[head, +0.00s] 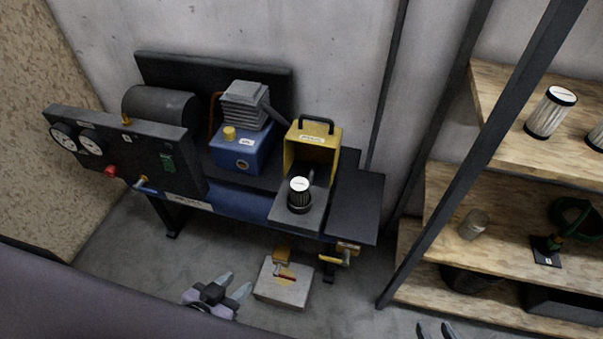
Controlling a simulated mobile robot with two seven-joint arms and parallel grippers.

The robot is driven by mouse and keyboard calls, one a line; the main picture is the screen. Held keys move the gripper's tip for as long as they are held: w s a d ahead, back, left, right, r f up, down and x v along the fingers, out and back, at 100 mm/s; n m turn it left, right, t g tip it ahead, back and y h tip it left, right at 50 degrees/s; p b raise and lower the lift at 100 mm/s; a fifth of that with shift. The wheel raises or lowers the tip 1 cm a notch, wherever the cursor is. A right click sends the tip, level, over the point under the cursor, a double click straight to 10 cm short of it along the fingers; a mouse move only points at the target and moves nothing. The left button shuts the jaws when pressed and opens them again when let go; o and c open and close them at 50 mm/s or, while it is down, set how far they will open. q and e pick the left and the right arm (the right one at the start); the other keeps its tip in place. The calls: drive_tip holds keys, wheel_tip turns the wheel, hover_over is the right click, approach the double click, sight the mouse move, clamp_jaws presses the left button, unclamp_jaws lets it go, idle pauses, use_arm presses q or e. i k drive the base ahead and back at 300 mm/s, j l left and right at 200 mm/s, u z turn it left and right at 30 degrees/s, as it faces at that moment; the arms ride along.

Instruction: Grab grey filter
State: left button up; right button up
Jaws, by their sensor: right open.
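A dark pleated filter (299,197) with a white top stands on the flat plate in front of the yellow housing (312,143) of the bench machine. A pale grey-white pleated filter (548,115) with a dark rim stands on the upper wooden shelf at right; another one (597,138) is cut off by the picture edge. A small plain grey cylinder (474,224) stands on the middle shelf. My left gripper (236,283) is open and empty, low in front of the bench. My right gripper (435,328) is open at the bottom edge, below the shelves, mostly out of view. Neither touches a filter.
A dark metal shelf post (470,165) slants in front of the shelves' left side. A grey block (283,284) with a yellow valve lies on the floor near my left gripper. A green coiled item (575,220) sits on the middle shelf. Floor between bench and shelves is clear.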

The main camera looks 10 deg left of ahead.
sight(299, 186)
drive_tip(key=i+l+z, duration=0.1)
drive_tip(key=z, duration=0.25)
drive_tip(key=i+l+z, duration=0.1)
drive_tip(key=z, duration=0.25)
drive_tip(key=i+z, duration=0.35)
drive_tip(key=k, duration=0.05)
